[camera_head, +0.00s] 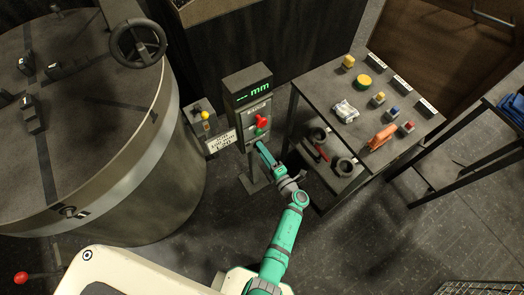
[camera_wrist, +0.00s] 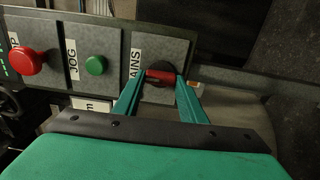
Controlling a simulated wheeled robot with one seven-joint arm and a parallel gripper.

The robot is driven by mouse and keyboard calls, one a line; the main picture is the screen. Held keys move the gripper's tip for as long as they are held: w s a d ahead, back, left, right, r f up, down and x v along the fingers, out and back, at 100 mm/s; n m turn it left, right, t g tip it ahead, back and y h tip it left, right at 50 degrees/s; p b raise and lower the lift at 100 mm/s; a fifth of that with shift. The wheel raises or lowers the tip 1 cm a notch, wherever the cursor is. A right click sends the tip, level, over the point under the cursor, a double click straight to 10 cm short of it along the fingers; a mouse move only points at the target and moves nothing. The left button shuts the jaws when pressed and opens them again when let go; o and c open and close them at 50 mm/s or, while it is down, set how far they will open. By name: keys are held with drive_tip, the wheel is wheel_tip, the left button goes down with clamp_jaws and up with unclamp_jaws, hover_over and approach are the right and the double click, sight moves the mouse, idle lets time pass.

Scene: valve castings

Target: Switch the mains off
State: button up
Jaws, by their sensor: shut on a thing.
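The mains switch is a small red handle (camera_wrist: 160,75) on a dark round base, beside a white label of which "AINS" shows in the wrist view. It sits on the grey panel (camera_wrist: 115,40) of the control post (camera_head: 250,100). My gripper (camera_wrist: 162,84) has one finger on either side of the red handle and is shut on it. The handle lies across the gap between the fingertips. In the head view my gripper (camera_head: 262,148) is at the lower part of the panel and hides the switch.
A green button (camera_wrist: 96,65) beside a "JOG" label and a red mushroom button (camera_wrist: 28,61) are on the same panel. A large round tank (camera_head: 150,190) with a handwheel (camera_head: 139,43) stands left. A workbench (camera_head: 325,85) with several small parts stands right.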

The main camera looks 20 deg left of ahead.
drive_tip(key=shift+s+f, duration=0.1)
drive_tip(key=shift+s, duration=0.05)
drive_tip(key=o, duration=1.1)
drive_tip(key=shift+c, duration=0.2)
drive_tip(key=v, duration=1)
drive_tip(key=shift+s+d, duration=0.2)
drive_tip(key=shift+d, duration=0.1)
drive_tip(key=shift+s, duration=0.1)
drive_tip(key=s+d+r+m+t+h, duration=0.1)
drive_tip(key=s+d+r+m+h, duration=0.2)
drive_tip(key=s+r+m, duration=0.5)
drive_tip(key=s+d+r+m+t+h, duration=0.1)
drive_tip(key=s+d+r+m+h, duration=0.1)
drive_tip(key=s+r+m+h, duration=0.4)
drive_tip(key=s+d+r+m+t+h, duration=0.2)
drive_tip(key=s+r+m+h, duration=0.3)
drive_tip(key=s+r+m, duration=0.5)
drive_tip(key=s+d+m, duration=0.1)
drive_tip(key=s+m, duration=0.3)
drive_tip(key=shift+d+m, duration=0.3)
